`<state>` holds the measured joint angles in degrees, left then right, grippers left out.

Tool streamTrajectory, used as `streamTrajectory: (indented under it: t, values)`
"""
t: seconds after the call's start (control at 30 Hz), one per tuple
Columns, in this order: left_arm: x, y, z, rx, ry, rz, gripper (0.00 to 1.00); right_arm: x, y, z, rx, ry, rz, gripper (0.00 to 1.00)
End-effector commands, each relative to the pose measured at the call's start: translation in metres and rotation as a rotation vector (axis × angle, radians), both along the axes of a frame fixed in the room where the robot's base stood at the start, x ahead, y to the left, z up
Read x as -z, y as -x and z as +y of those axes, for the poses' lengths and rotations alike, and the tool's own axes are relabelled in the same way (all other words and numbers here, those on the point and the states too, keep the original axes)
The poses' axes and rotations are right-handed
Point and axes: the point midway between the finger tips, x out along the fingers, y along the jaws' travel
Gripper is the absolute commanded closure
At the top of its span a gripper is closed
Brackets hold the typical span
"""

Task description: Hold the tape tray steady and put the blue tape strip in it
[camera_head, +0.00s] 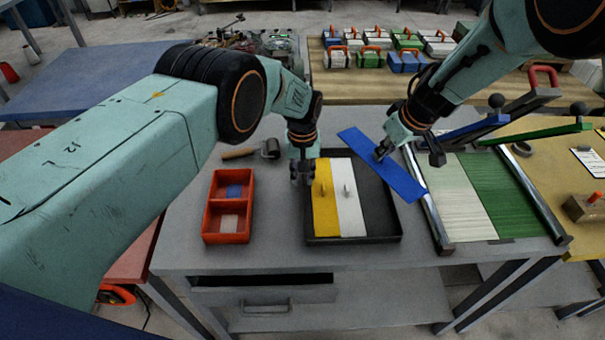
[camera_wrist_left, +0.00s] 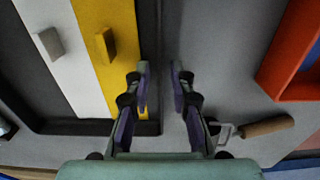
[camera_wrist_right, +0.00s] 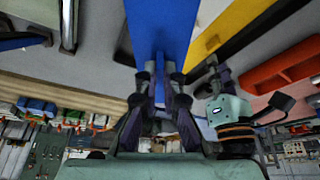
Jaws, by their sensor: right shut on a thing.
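The black tape tray (camera_head: 398,238) lies on the grey bench with a yellow strip (camera_head: 325,212) and a white strip (camera_head: 349,212) side by side in it. Its right part is bare and dark. The blue tape strip (camera_head: 405,183) is held tilted above the tray's far right corner. My right gripper (camera_head: 381,154) is shut on it; the strip also shows between the fingers in the right wrist view (camera_wrist_right: 160,30). My left gripper (camera_head: 302,178) is at the tray's left wall, its fingers apart (camera_wrist_left: 161,75) with the rim line between them. Contact with the wall cannot be told.
An orange two-part box (camera_head: 207,226) stands left of the tray. A roller (camera_head: 268,150) lies behind it. A frame with pale and green sheets (camera_head: 470,195) and raised bars stands close on the right. Several coloured cases (camera_head: 372,57) stand on the back bench.

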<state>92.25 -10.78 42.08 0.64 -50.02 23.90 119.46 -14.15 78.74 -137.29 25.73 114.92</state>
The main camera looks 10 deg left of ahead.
Motion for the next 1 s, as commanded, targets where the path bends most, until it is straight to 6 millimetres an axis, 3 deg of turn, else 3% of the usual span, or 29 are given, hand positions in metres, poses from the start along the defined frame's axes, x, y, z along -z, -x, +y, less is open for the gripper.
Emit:
streamTrajectory:
  t: [0.23,1.0]
  values:
    - [-0.0002,0.0001,-0.0002,0.0,0.0,0.0,1.0,-0.0001,0.0,0.0,0.0,0.0,0.0,1.0]
    - [-0.0002,0.0001,-0.0002,0.001,0.0,0.0,1.0,0.0,0.0,0.0,0.0,0.0,0.0,1.0]
